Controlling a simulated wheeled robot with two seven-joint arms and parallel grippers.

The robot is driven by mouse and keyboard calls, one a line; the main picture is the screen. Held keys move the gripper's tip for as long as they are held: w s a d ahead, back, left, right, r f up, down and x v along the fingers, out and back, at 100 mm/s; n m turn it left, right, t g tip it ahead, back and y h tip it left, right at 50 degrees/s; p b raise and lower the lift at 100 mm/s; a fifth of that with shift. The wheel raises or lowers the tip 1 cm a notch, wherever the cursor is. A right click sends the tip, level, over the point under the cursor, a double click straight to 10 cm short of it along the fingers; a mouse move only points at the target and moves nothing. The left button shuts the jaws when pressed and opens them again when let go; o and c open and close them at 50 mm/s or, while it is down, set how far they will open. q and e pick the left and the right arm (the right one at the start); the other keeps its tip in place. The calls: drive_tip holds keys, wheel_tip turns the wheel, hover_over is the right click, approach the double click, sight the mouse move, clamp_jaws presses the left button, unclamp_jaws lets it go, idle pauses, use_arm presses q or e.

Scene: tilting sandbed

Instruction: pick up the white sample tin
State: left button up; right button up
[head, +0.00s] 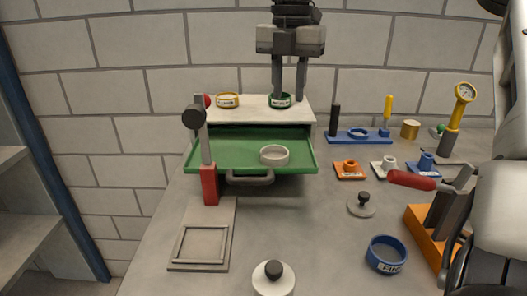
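The white sample tin (274,155) is a low, round, open tin. It sits in the right part of the pulled-out green tray (225,153), with nothing touching it. My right gripper (289,96) points down from the top of the view, with a clear gap between its fingers and nothing held. Its fingertips are above and behind the white tin, at the green-rimmed tin (280,103) on the white top. I cannot tell whether they touch that tin. My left gripper is not in view.
A yellow tin (228,100) stands on the white top (255,113). A red-based lever (209,185) rises at the tray's front left. A blue tin (386,255), knobbed discs (273,279) and an orange-based clamp (425,237) stand at right and front.

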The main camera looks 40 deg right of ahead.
hover_over(287, 154)
drive_tip(key=f, duration=0.7)
drive_tip(key=shift+s+a, duration=0.25)
drive_tip(key=shift+w+d+f+p, duration=0.1)
drive_tip(key=shift+w+f+p, duration=0.1)
drive_tip(key=shift+f, duration=1.45)
drive_tip(key=shift+w+d+f+p, duration=0.1)
drive_tip(key=shift+f+p, duration=0.05)
drive_tip(key=shift+f, duration=1.45)
clamp_jaws()
